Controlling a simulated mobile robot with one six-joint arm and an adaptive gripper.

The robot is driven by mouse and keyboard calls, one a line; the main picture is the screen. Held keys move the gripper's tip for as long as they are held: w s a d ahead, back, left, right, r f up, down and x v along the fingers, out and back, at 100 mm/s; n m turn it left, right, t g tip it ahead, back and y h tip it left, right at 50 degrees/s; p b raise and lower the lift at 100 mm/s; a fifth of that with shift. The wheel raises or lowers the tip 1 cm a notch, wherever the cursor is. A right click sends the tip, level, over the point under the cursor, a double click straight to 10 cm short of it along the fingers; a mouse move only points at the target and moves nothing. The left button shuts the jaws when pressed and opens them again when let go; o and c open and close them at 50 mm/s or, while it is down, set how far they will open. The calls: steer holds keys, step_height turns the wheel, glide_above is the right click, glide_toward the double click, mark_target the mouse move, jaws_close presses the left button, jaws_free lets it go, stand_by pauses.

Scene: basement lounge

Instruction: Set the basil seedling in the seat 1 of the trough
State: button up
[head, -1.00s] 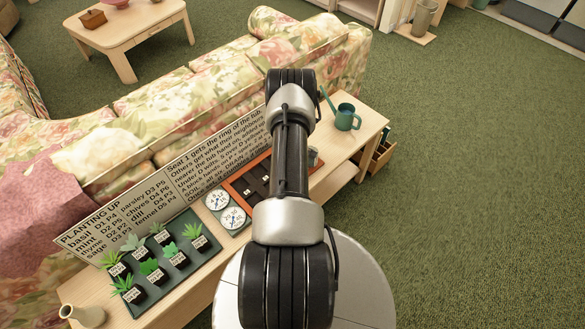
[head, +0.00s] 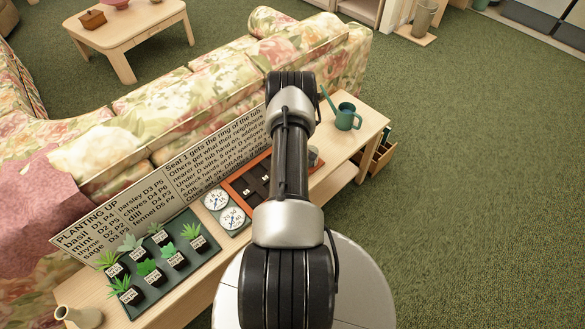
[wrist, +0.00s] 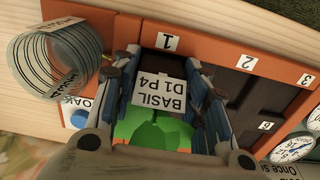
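In the wrist view my gripper (wrist: 160,72) has its two fingers on either side of the basil seedling (wrist: 150,132), and appears shut on its pot. A white tag (wrist: 158,92) reads BASIL D1 P4, and the green leaves are nearest the camera. The orange trough (wrist: 215,42) lies beneath, with dark seats and number labels. The pot is beside label 1 (wrist: 167,41), over seat 1. The fingers and pot cover that seat, so I cannot tell how deep the pot sits. In the head view the trough (head: 229,187) is partly behind my arm; my gripper is hidden there.
A clear, dark-lined cup (wrist: 55,60) stands left of the trough in the wrist view, near a blue button (wrist: 79,119). In the head view are two dials (head: 232,218), several seedlings (head: 178,257) in a tray, a sign (head: 90,237), a watering can (head: 347,117) and a vase (head: 80,316).

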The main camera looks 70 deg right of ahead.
steer(key=o, duration=0.3)
steer(key=shift+r+p, duration=0.5)
steer(key=shift+p, duration=0.05)
step_height(320, 180, up, 12)
steer(key=p, duration=0.3)
steer(key=shift+r+p, duration=0.1)
steer(key=shift+p, duration=0.25)
